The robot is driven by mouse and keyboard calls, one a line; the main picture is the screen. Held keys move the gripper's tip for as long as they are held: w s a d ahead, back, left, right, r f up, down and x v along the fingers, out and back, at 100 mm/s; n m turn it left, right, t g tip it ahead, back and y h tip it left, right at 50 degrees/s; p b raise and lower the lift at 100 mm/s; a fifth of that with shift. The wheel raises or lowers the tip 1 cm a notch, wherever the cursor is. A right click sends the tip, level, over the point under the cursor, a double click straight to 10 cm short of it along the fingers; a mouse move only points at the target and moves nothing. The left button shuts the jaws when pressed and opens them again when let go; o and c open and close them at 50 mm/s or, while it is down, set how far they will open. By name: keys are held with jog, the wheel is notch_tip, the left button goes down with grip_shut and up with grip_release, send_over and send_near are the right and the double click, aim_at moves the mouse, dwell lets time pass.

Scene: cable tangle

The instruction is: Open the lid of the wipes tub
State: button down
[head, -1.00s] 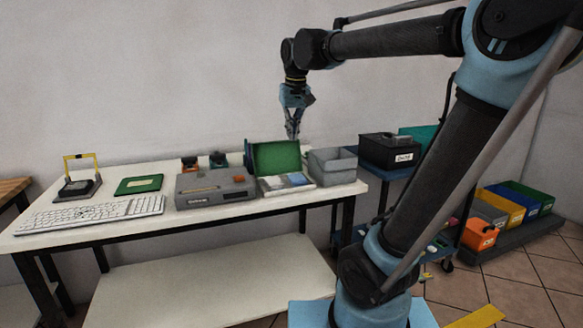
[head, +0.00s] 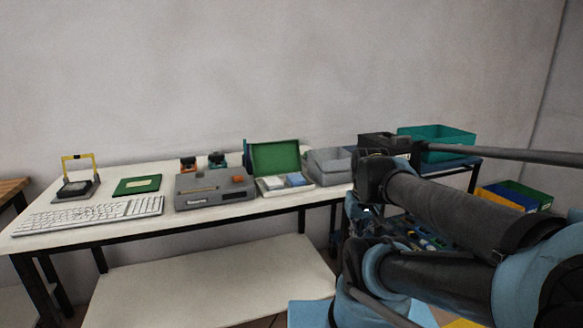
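I cannot make out a thing that is surely the wipes tub in the head view. My gripper (head: 356,208) is low beside the table's right end, just under my black wrist. Only a bit of its blue body shows. Its fingers are hidden behind my arm, so I cannot tell whether it is open or shut, or whether it touches anything.
The white table (head: 120,206) holds a keyboard (head: 90,214), a grey device (head: 212,188), a box with a raised green lid (head: 276,158) and a grey bin (head: 328,167). A black box (head: 381,142) and teal crate (head: 440,146) stand on the blue cart (head: 462,166).

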jog(key=w+a+r+n, duration=0.1)
jog(key=w+a+r, duration=0.6)
jog(key=w, duration=0.4)
jog(key=w+a+r+n+t+y, duration=0.1)
jog(key=w+a+r, duration=0.3)
jog(key=w+r, duration=0.6)
jog(key=w+a+r+n, duration=0.1)
jog(key=w+a+r, duration=0.55)
jog(key=w, duration=0.65)
jog(key=w+a+r, duration=0.2)
jog(key=w+a, duration=0.7)
jog(key=shift+n, duration=0.3)
jog(key=x, duration=0.9)
jog(key=shift+w+a, duration=0.1)
jog(key=shift+w, duration=0.05)
jog(key=shift+f, duration=0.3)
jog(key=s, duration=0.1)
jog(key=s+d+r, duration=0.1)
jog(key=s, duration=0.1)
jog(key=shift+s+d+r, duration=0.15)
jog(key=shift+s+r, duration=0.05)
jog(key=shift+s, duration=0.05)
